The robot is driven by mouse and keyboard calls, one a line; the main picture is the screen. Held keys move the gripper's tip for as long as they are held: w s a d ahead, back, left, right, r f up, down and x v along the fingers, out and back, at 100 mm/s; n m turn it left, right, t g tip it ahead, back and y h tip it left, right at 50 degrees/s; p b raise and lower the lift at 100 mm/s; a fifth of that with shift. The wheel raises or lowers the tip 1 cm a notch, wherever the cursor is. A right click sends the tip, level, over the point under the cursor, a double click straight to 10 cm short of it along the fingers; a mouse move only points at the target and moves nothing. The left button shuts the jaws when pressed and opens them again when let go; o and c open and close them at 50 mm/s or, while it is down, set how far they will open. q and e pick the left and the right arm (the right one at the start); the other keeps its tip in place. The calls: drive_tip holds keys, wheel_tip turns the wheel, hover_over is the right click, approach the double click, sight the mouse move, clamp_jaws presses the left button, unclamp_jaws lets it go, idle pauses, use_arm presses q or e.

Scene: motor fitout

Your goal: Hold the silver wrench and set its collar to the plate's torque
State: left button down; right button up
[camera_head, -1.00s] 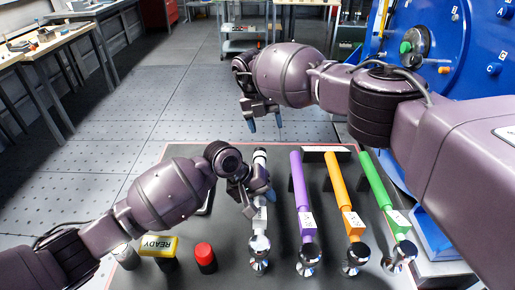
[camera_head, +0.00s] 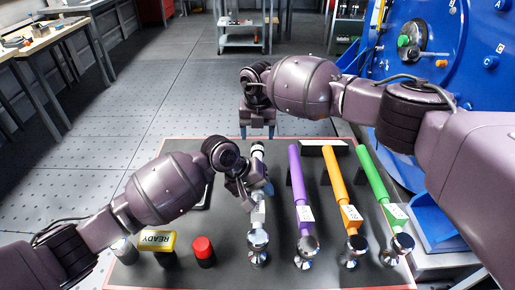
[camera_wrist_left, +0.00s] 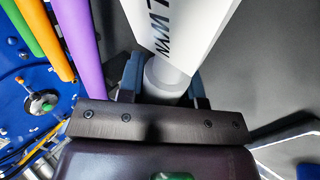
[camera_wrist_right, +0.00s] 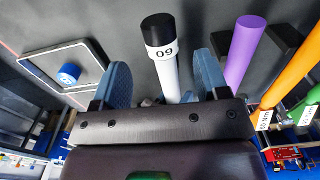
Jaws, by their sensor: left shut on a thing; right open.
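The silver wrench (camera_head: 258,218) lies upright in the picture, left of the coloured wrenches, its chrome head nearest me. My left gripper (camera_head: 262,190) is shut on its shaft; the left wrist view shows the fingers (camera_wrist_left: 165,80) around a grey section beside a white label block. My right gripper (camera_head: 257,132) is open just beyond the wrench's far end. In the right wrist view the black-banded collar end (camera_wrist_right: 160,45) shows a number that reads "09" or an inverted "60". It appears between the open fingers (camera_wrist_right: 165,85), with no visible grip. No torque plate is readable.
Purple (camera_head: 300,190), orange (camera_head: 343,200) and green (camera_head: 380,190) wrenches lie to the right. A red button (camera_head: 203,248) and a yellow READY block (camera_head: 157,242) stand at front left. A blue machine (camera_head: 460,60) stands at back right.

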sight(256, 145)
drive_tip(key=shift+f, duration=3.15)
drive_tip(key=shift+c, duration=0.3)
drive_tip(key=c, duration=0.9)
drive_tip(key=shift+h, duration=0.8)
drive_tip(key=o, duration=1)
drive_tip(key=shift+c, duration=0.2)
drive_tip(key=shift+r, duration=0.1)
